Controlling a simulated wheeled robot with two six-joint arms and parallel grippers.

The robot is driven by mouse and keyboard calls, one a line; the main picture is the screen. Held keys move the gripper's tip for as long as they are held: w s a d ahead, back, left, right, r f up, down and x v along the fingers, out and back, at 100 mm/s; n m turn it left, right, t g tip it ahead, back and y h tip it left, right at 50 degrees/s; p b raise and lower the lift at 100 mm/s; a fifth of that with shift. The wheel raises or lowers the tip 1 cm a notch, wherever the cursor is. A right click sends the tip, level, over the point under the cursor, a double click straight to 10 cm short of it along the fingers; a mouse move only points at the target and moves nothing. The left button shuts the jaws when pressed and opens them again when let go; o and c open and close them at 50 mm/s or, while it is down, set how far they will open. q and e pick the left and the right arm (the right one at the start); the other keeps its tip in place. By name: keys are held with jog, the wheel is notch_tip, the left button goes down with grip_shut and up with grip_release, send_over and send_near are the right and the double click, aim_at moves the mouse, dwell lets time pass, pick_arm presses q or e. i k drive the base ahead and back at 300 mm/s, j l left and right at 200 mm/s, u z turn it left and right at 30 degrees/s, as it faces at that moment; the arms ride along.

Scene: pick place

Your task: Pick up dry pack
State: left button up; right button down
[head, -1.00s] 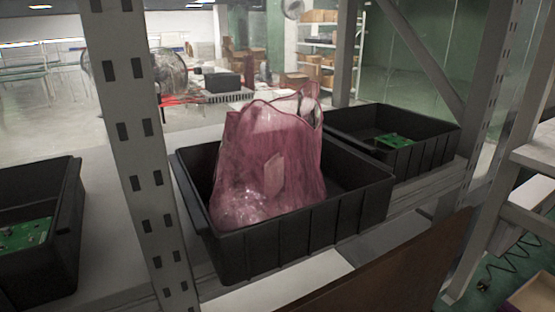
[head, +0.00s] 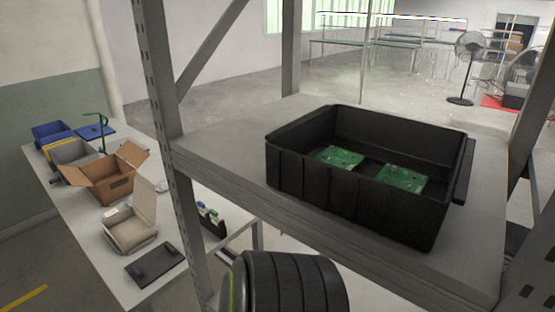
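I cannot make out a dry pack in the head view. A black crate (head: 355,205) stands on the grey shelf in front of me. Two green circuit boards lie in it, one on the left (head: 338,157) and one on the right (head: 402,178). Nothing else shows inside, though its near wall hides part of the floor. Neither gripper is in view. A dark ribbed part at the bottom edge looks like one of my arm links.
The shelf (head: 225,150) has grey metal posts (head: 160,70) and a diagonal brace. On the left, a white table (head: 85,215) holds an open cardboard box (head: 108,178), a pale open box (head: 130,230), a black flat tray (head: 156,264) and several bins. A fan (head: 466,50) stands behind.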

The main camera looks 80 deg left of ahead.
aim_at(113, 212)
jog(key=k+u, duration=0.2)
jog(key=u, duration=1.5)
jog(key=i+u, duration=0.1)
jog(key=u, duration=1.75)
jog(key=k+l+u, duration=0.1)
jog(key=u, duration=0.35)
jog(key=i, duration=0.2)
jog(key=i+j+u, duration=0.3)
jog(key=j+u, duration=0.15)
jog(key=j, duration=0.15)
jog(key=i+j+u, duration=0.35)
jog(key=j+u, duration=0.15)
jog(key=i+j+z, duration=0.1)
jog(key=i+z, duration=0.2)
jog(key=i, duration=0.15)
jog(key=i+j+z, duration=0.25)
jog(key=i, duration=0.25)
